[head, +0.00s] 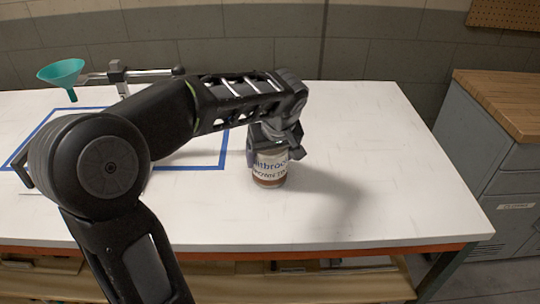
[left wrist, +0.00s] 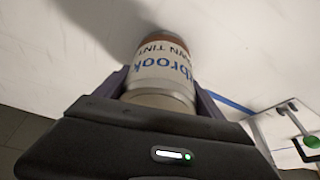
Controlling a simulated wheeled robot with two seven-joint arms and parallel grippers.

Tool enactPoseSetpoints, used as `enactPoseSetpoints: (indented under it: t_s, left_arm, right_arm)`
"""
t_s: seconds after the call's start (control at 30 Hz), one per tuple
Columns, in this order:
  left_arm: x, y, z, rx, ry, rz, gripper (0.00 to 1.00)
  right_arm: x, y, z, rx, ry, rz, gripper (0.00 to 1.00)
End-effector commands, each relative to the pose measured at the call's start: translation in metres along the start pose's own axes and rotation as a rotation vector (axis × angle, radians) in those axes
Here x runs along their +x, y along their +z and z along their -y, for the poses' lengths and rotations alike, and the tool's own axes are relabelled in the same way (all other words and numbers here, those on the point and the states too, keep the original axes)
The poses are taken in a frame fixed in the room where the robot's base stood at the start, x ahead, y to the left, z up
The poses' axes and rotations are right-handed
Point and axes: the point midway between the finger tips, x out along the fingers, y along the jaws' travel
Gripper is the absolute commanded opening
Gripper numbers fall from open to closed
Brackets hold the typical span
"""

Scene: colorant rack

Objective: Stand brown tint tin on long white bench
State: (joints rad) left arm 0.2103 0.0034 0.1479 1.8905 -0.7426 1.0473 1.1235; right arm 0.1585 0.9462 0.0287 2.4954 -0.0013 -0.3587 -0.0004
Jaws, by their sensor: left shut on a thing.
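The brown tint tin (head: 270,170) has a white label with blue lettering and a brown band at its base. It is upright at the long white bench (head: 390,180), right of the blue tape outline; I cannot tell whether its base touches the surface. My left gripper (head: 272,143) is shut on the tin from above. In the left wrist view the tin (left wrist: 160,65) sits between the two fingers of my left gripper (left wrist: 160,88), with the white bench behind it. My right gripper is not in view.
A teal funnel (head: 61,73) is on a stand (head: 118,76) at the back left, near the blue tape rectangle (head: 222,150). The bench is clear to the right of the tin. A grey cabinet (head: 490,140) with a wooden top stands beyond the bench's right end.

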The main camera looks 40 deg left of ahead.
Motion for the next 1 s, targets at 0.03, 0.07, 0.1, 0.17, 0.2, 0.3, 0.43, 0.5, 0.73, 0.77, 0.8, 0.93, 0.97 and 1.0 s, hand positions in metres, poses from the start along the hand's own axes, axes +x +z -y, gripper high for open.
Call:
enactPoseSetpoints:
  t_s: [0.03,0.07,0.1,0.17,0.2,0.3,0.43,0.5,0.73,0.77,0.8,0.93,0.97,1.0]
  left_arm:
    - [0.003,0.001,0.000,0.000,0.001,-0.001,0.19]
    - [0.003,0.001,0.000,0.000,0.001,-0.001,0.19]
    - [0.002,0.001,0.000,0.000,0.000,0.000,0.82]
    - [0.002,0.001,0.000,0.000,0.000,0.000,0.87]
    - [0.002,0.001,0.000,0.000,0.000,0.000,0.90]
    - [0.002,0.001,0.000,0.000,0.000,0.000,0.99]
    - [0.002,0.001,0.000,0.000,0.000,0.000,1.00]
    - [0.002,0.001,0.000,0.000,0.000,0.000,1.00]
    - [-0.006,-0.001,0.000,0.000,0.001,-0.001,1.00]
    - [-0.009,-0.001,-0.001,-0.001,0.002,-0.002,1.00]
    - [-0.015,-0.001,-0.001,-0.001,0.003,-0.003,1.00]
    - [-0.038,-0.001,-0.001,-0.001,0.004,-0.004,1.00]
    - [-0.044,-0.002,-0.001,-0.002,0.004,-0.004,1.00]
    - [-0.053,-0.001,-0.001,-0.001,0.004,-0.003,1.00]
  right_arm:
    - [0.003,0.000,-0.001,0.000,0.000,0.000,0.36]
    - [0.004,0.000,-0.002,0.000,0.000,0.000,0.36]
    - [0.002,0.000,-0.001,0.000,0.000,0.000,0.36]
    - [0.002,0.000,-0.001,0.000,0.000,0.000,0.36]
    - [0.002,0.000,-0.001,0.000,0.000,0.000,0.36]
    - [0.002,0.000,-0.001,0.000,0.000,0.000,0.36]
    - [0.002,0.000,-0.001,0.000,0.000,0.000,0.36]
    - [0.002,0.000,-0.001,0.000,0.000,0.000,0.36]
    - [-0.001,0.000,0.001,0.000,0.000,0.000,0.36]
    - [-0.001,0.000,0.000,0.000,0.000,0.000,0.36]
    - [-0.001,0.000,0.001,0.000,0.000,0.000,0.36]
    - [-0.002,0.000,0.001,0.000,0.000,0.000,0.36]
    - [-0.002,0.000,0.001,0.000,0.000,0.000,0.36]
    - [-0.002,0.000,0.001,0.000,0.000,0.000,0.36]
